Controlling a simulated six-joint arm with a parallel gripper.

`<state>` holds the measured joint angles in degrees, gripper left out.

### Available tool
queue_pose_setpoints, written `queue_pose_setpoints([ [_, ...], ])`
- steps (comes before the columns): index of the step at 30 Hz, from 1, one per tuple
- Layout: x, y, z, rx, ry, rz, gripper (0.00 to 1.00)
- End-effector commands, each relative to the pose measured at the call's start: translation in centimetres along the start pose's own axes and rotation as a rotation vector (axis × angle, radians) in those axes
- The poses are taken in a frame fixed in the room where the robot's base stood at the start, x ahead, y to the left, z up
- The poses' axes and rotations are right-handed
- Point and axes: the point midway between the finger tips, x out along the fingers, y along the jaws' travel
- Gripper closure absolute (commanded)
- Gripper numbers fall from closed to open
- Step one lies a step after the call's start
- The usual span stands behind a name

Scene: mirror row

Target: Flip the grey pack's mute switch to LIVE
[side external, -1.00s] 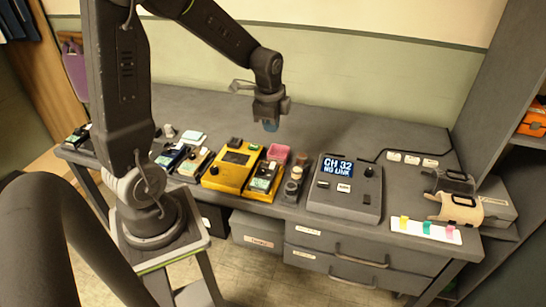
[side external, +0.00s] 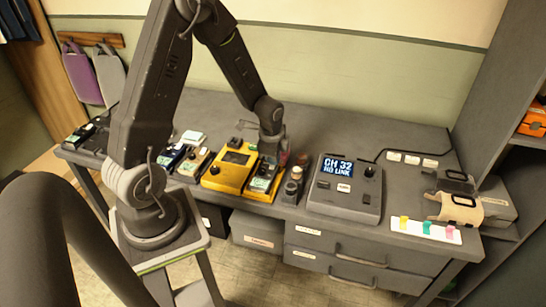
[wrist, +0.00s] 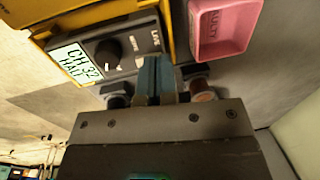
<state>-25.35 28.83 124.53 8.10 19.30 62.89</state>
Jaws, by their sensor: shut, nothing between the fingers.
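The grey pack (wrist: 127,47) shows in the wrist view with a CH 32 label (wrist: 76,63), a round dark knob (wrist: 107,52) and the word LIVE near its right end. In the side view the pack (side external: 263,182) lies at the right end of the yellow unit. My gripper (wrist: 154,66) is shut and empty, its bluish fingertips at the pack's right end by the LIVE lettering. I cannot tell whether they touch it. The mute switch is not distinguishable; the fingers may hide it. My gripper (side external: 270,158) is low behind the pack in the side view.
A pink FAULTY tray (wrist: 222,28) lies right of the fingers. Small round pieces (wrist: 204,89) stand close by. The grey console (side external: 344,204) reads CH 32 NO LINK. Other packs (side external: 195,162) lie to the left. The desk behind the console is clear.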

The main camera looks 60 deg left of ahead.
Motion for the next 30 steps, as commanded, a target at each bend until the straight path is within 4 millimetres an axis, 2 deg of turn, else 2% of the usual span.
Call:
queue_pose_setpoints([
  [17,0.5,0.0,0.1,0.000,-0.005,0.057,1.00],
  [30,0.0,1.6,0.1,0.001,-0.006,0.059,1.00],
])
